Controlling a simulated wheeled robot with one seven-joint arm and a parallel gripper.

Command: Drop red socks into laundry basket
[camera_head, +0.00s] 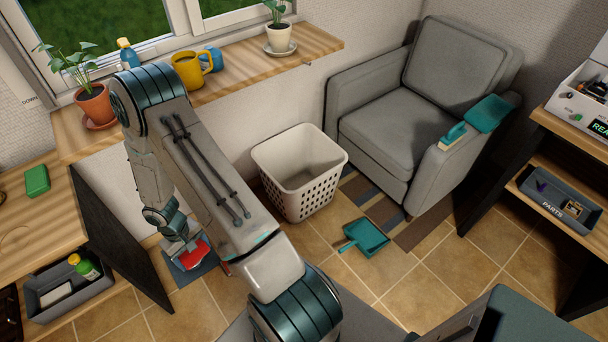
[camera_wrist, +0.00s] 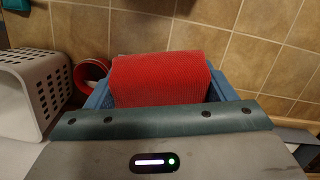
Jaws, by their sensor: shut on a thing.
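A red ribbed cloth bundle, which looks like the red socks (camera_wrist: 160,78), fills the space between the blue fingers of my gripper (camera_wrist: 161,92) in the wrist view. My gripper is shut on it. In the head view the red socks (camera_head: 194,257) show at the end of my arm, low near the floor at the lower left. The white laundry basket (camera_head: 312,190) stands upright on the floor, right of my gripper and apart from it. Its holed side also shows at the left of the wrist view (camera_wrist: 42,95). The basket looks empty from above.
A red round thing (camera_wrist: 91,73) stands between basket and gripper. A teal dustpan (camera_head: 366,238) lies on the tiles right of the basket. A grey armchair (camera_head: 400,120) stands behind. A desk with a dark side panel (camera_head: 120,240) is close on the left.

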